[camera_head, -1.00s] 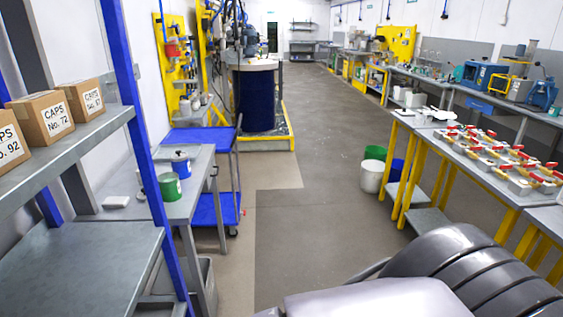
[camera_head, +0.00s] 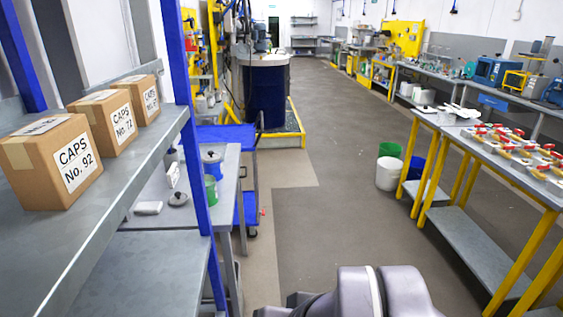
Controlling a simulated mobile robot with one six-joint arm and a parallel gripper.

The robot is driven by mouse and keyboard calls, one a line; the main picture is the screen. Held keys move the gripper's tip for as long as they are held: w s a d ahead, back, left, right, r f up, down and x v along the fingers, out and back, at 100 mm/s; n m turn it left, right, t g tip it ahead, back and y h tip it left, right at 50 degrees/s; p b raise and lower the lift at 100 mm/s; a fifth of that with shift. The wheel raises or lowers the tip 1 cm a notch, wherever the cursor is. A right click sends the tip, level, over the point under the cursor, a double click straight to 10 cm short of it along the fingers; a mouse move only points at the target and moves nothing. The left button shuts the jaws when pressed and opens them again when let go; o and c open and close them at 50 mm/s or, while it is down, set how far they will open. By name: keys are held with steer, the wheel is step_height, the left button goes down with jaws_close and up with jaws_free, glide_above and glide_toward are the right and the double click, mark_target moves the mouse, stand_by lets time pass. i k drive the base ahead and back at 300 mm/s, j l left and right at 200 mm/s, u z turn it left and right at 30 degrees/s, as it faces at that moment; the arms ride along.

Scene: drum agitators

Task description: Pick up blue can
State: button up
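A green can (camera_head: 211,190) stands just in front of the blue can, partly behind the same post. Grey links of my own arm show at the bottom edge. My gripper is not in view, so its position relative to the blue can cannot be seen.
Cardboard boxes (camera_head: 64,165) sit on the near left shelf (camera_head: 110,215). A blue cart (camera_head: 233,136) stands beyond the table. White (camera_head: 389,173) and green (camera_head: 390,150) buckets stand by the right workbench (camera_head: 490,158). The middle floor (camera_head: 330,225) is clear.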

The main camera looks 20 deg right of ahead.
mark_target(216, 168)
steer(key=i+l+u, duration=0.2)
steer(key=i+l, duration=0.15)
steer(key=i, duration=0.35)
steer(key=i+l+u, duration=0.15)
steer(key=i+l, duration=0.3)
steer(key=i, duration=0.25)
steer(key=i+l+u, duration=0.2)
steer(key=i+l, duration=0.3)
steer(key=i, duration=0.15)
